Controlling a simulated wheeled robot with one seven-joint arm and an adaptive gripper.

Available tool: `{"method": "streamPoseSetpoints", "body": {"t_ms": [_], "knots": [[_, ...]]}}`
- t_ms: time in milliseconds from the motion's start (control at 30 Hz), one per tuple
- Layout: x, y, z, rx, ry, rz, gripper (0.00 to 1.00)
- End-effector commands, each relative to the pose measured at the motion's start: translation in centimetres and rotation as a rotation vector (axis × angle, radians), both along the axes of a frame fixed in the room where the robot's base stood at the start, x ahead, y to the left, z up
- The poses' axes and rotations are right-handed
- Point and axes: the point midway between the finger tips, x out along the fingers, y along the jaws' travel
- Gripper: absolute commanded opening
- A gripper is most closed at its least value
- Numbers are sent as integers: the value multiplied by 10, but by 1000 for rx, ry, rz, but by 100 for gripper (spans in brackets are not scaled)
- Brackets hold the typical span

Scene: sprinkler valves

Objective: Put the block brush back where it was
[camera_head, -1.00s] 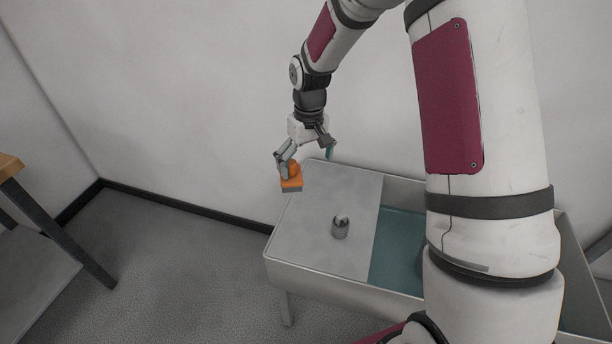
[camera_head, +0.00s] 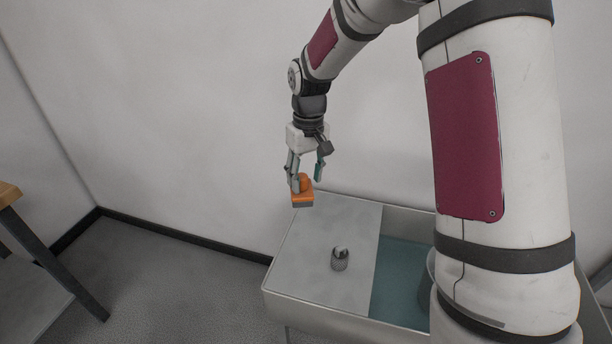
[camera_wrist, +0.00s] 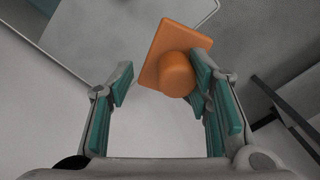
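The block brush is an orange block with a round orange knob and a grey underside. It shows in the head view (camera_head: 303,197) below my gripper (camera_head: 306,178), near the bench's back left corner. My gripper's fingers are spread. In the wrist view the brush (camera_wrist: 174,68) is at the fingertips of my gripper (camera_wrist: 160,82), tilted, with its knob towards me. The knob lies against or just behind the right finger, and a clear gap separates it from the left finger. I cannot tell what supports the brush.
A pale bench (camera_head: 300,247) stands below, with a small grey metal cylinder (camera_head: 340,259) on its top and a teal recessed basin (camera_head: 402,285) at its right. A wooden-topped table (camera_head: 8,193) is at the far left. A wall is behind; floor is clear between.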

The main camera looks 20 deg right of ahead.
Motion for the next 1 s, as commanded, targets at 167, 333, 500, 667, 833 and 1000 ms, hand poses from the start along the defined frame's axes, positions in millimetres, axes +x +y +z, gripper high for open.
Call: {"method": "streamPoseSetpoints", "body": {"t_ms": [167,333,500,667,833,1000], "knots": [[0,0,0,0,0,0,0],[-4,1,-3,0,2,-6,0],[-34,5,-25,-1,7,-68,0],[-65,7,-47,-1,4,-138,0],[-78,9,-57,0,0,-172,0],[-78,9,-61,0,0,-172,0]]}}
